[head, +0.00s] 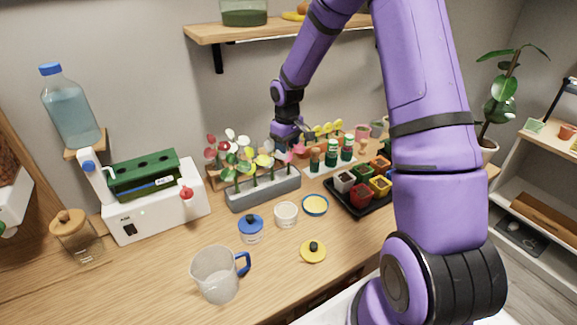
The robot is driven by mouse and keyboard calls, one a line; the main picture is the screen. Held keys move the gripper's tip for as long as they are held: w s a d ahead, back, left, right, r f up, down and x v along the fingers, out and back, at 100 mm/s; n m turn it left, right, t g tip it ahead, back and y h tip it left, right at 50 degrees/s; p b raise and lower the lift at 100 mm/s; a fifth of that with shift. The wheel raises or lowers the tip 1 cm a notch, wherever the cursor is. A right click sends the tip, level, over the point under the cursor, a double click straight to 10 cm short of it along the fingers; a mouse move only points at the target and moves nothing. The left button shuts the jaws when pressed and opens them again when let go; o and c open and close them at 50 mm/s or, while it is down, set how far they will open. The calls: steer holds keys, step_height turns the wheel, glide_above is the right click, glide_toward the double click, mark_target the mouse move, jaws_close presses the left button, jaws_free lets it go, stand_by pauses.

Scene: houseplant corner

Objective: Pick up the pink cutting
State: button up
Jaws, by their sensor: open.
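A grey trough (263,197) stands on the wooden counter and holds a row of cuttings with coloured heads. The pink cutting (298,149) is at the trough's right end, with its pink head showing just under my gripper. My gripper (300,138) is open and points down close above and beside that pink head. The fingertips are small and partly blurred into the plants behind, so I cannot tell whether they touch it. A yellow-headed cutting (264,160) stands to its left in the trough.
A black tray (353,208) of small coloured pots is right of the trough. A rack of green-and-white bottles (331,155) stands close on the right. A white cup (286,214), blue-lidded jar (251,229) and clear mug (217,274) stand in front. A shelf (262,28) hangs above.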

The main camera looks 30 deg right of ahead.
mark_target(289, 157)
steer(key=f, duration=0.5)
steer(key=shift+s+d, duration=0.2)
jaws_close()
steer(key=shift+r, duration=0.1)
